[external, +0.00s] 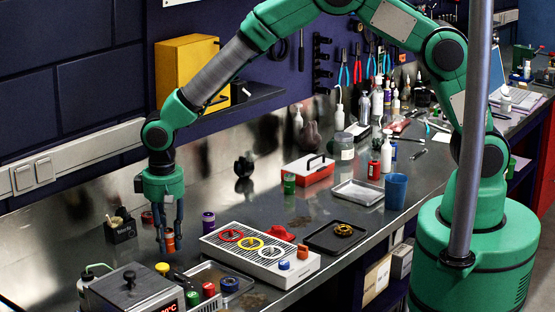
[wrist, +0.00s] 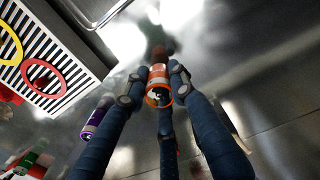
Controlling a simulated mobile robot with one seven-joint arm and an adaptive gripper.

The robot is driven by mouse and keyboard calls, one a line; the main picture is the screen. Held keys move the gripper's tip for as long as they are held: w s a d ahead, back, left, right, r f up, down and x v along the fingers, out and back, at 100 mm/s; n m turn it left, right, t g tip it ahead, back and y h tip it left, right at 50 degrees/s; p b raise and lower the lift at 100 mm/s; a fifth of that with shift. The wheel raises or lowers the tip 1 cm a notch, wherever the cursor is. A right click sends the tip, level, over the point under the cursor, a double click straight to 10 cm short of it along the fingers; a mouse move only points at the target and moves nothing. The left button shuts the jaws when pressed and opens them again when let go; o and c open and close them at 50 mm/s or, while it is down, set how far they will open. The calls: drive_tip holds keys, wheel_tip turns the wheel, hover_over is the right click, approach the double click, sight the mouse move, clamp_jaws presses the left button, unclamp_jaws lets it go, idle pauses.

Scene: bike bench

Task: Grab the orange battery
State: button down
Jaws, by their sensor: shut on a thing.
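The orange battery (external: 170,243) is a small cylinder at the left of the metal bench. My gripper (external: 170,236) points down and is shut on it. In the wrist view the orange battery (wrist: 158,82) sits between the fingertips of my gripper (wrist: 156,84), with its end ring facing the camera. I cannot tell whether its lower end touches the bench.
A purple battery (external: 208,222) stands just right of my gripper and shows beside a finger in the wrist view (wrist: 98,117). Right of it is a white slatted unit (external: 262,252) with coloured rings. A small black holder (external: 120,230) stands to the left. A metal box (external: 130,290) is in front.

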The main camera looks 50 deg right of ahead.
sight(167, 229)
wheel_tip(167, 229, up, 8)
drive_tip(key=shift+f+p, duration=0.1)
drive_tip(key=shift+p, duration=0.2)
